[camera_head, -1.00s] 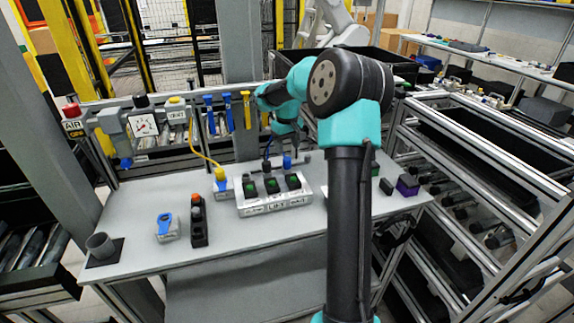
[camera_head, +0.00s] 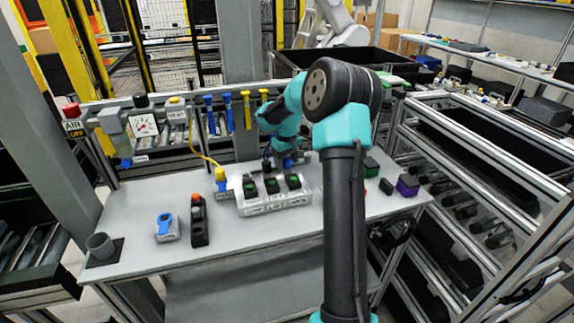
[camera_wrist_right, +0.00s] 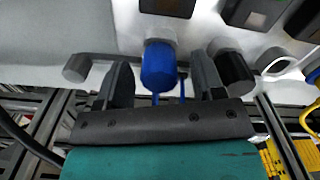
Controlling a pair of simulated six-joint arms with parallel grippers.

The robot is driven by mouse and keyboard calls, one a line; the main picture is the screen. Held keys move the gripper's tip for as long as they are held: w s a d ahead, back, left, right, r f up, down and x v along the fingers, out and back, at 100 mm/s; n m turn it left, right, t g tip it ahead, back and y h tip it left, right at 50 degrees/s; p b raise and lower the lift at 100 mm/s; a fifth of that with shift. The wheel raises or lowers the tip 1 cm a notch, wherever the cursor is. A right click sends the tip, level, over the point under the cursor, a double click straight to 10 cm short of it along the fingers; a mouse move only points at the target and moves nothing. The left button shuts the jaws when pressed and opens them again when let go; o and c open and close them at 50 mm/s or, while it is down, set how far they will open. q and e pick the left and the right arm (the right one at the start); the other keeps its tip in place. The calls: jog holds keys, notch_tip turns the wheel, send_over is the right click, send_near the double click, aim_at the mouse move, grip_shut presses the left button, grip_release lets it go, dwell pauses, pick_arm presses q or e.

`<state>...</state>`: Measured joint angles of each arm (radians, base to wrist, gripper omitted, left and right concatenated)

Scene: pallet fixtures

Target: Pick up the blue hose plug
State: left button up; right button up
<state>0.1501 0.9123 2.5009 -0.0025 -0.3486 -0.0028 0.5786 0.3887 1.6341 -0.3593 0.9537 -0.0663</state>
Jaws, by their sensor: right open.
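The blue hose plug (camera_wrist_right: 159,66) is upright beside the switch box (camera_head: 273,203), toward the back of the bench. Its blue top also shows in the head view (camera_head: 287,162), partly hidden by my right gripper. My right gripper (camera_wrist_right: 162,78) is open, with one dark finger on each side of the plug. Gaps show between the plug and both fingers. In the head view my right gripper (camera_head: 279,161) is low over the bench behind the switch box. My left gripper is not in view.
A yellow plug with a cable (camera_head: 220,178) stands left of the switch box. A blue-and-grey device (camera_head: 166,228) and a black button unit (camera_head: 199,222) lie farther left. A purple-topped box (camera_head: 407,186) stands at the right. The front of the bench is clear.

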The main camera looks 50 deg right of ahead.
aim_at(287, 158)
jog(key=shift+c, duration=0.2)
dwell(0.3)
jog(key=c, duration=1)
jog(key=shift+o, duration=0.2)
jog(key=shift+r, duration=1.7)
jog(key=s+a+r, duration=0.1)
jog(key=s+a, duration=0.8)
jog(key=a, duration=0.4)
jog(key=shift+r, duration=0.25)
jog(key=shift+s, duration=0.1)
notch_tip(287, 158, up, 5)
jog(key=shift+a, duration=0.1)
